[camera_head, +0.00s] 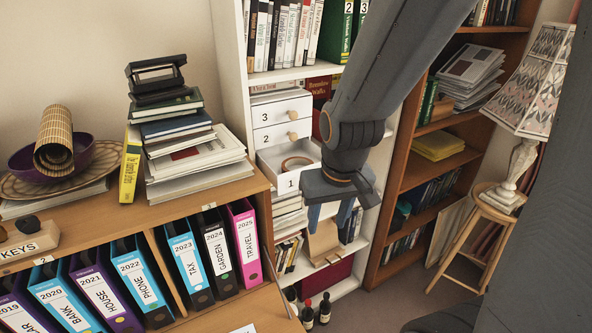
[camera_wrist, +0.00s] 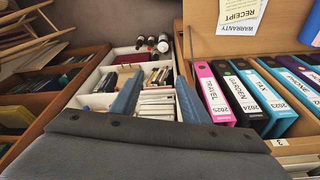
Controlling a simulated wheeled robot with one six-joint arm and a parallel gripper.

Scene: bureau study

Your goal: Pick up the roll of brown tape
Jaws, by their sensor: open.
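The roll of brown tape (camera_head: 296,163) lies inside the pulled-out bottom drawer (camera_head: 287,183), marked 1, of a small white drawer unit on the white shelf. Only its upper part shows above the drawer front. My gripper (camera_head: 332,214) is in front of the shelf, to the right of and lower than the drawer in the head view. It is open and empty, apart from the tape, with its fingers pointing down. In the wrist view the two blue-grey fingers of my gripper (camera_wrist: 158,92) stand apart over the lower shelf, and I cannot make out the tape there.
Closed drawers 2 and 3 (camera_head: 283,122) sit above the open one. A desk with a book stack (camera_head: 190,150) and ring binders (camera_head: 244,245) stands close on the left. A brown bookcase (camera_head: 420,170) is on the right. Dark bottles (camera_head: 307,314) stand on the floor.

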